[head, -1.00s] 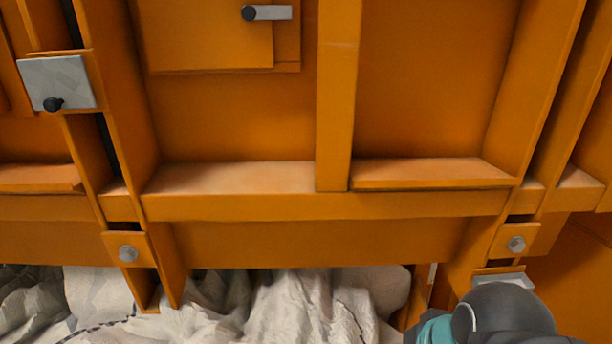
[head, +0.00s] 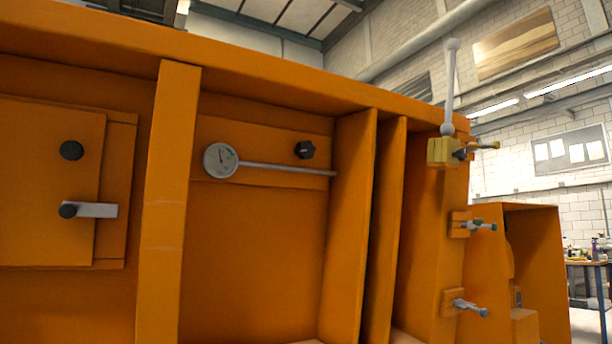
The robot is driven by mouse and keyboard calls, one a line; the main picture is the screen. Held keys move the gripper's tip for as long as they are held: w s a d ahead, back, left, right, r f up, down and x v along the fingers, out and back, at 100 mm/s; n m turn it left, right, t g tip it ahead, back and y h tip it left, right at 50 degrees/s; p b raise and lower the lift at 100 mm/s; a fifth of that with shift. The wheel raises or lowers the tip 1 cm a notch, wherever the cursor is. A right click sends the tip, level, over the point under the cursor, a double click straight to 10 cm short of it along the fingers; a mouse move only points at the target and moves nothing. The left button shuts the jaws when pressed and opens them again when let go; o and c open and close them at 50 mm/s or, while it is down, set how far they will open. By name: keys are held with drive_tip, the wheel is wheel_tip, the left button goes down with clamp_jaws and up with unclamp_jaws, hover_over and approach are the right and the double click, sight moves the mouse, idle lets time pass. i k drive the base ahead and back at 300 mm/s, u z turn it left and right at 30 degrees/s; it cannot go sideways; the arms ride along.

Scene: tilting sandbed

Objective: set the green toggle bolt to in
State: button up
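Three bolt-like fittings sit one above another on the right end of the orange wall. The top fitting (head: 478,147) has a yellowish handle and sits by a yellow block (head: 441,151). The middle fitting (head: 478,225) is grey with a dull, slightly greenish tip. The lower fitting (head: 468,306) is grey with a bluish tip. At this size I cannot tell for sure which one is the green toggle bolt, or whether any of them is in or out. My gripper is not in view.
A dial gauge (head: 221,160) with a long stem and a black knob (head: 304,150) are on the orange wall. A panel at left has a latch handle (head: 90,210). A thin ball-ended lever (head: 450,90) stands up at the corner. A blue workbench (head: 586,268) stands far right.

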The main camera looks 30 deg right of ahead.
sight(493, 227)
drive_tip(key=k, duration=0.5)
drive_tip(key=z, duration=2.55)
drive_tip(key=i, duration=1.95)
drive_tip(key=u, duration=2.1)
